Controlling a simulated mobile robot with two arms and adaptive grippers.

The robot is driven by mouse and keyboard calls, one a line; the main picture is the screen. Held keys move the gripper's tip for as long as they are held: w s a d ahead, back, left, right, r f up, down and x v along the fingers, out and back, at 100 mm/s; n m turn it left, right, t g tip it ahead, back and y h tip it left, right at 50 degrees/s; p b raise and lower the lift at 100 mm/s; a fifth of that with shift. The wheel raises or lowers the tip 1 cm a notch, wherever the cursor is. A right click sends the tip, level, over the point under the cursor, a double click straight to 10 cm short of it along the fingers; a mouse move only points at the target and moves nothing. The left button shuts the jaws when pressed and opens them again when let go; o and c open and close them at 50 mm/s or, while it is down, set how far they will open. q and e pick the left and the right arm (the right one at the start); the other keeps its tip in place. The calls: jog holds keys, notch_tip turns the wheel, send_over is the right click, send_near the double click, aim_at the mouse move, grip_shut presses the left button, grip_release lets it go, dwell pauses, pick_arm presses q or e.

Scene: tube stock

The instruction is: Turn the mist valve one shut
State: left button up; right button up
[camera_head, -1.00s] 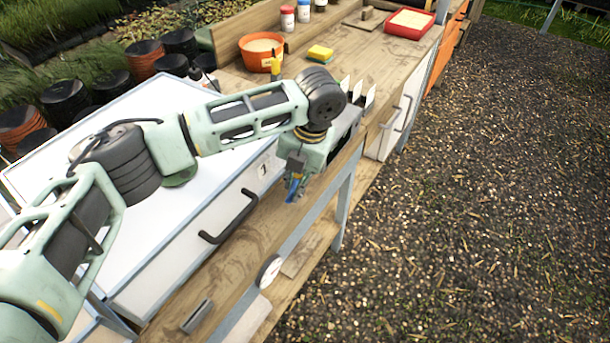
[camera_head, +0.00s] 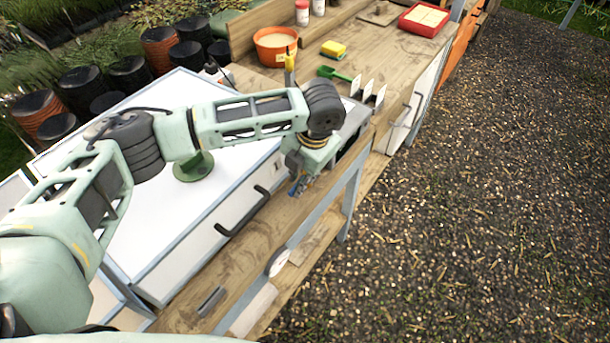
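My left arm reaches in from the left over a white cabinet. My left gripper (camera_head: 300,176) points down in front of the bench edge, right of the cabinet's dark handle. Its fingers are small and partly hidden by the wrist, so I cannot tell whether they are open or shut. A small blue part (camera_head: 297,187) shows at the fingertips. I cannot tell whether it is a valve lever, or whether the gripper touches it. No valve is clearly recognisable as mist valve one. My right gripper is not in view.
An orange bucket (camera_head: 276,55), yellow sponge (camera_head: 333,48), green scoop (camera_head: 335,74) and red tray (camera_head: 405,20) stand on the bench. Open gravel (camera_head: 470,210) lies right.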

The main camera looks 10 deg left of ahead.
pick_arm(q)
jog(key=shift+o, duration=1.3)
jog(key=shift+w+a, duration=0.15)
jog(key=shift+a, duration=0.2)
jog(key=shift+d, duration=0.15)
jog(key=v, duration=1.2)
jog(key=shift+c, duration=0.2)
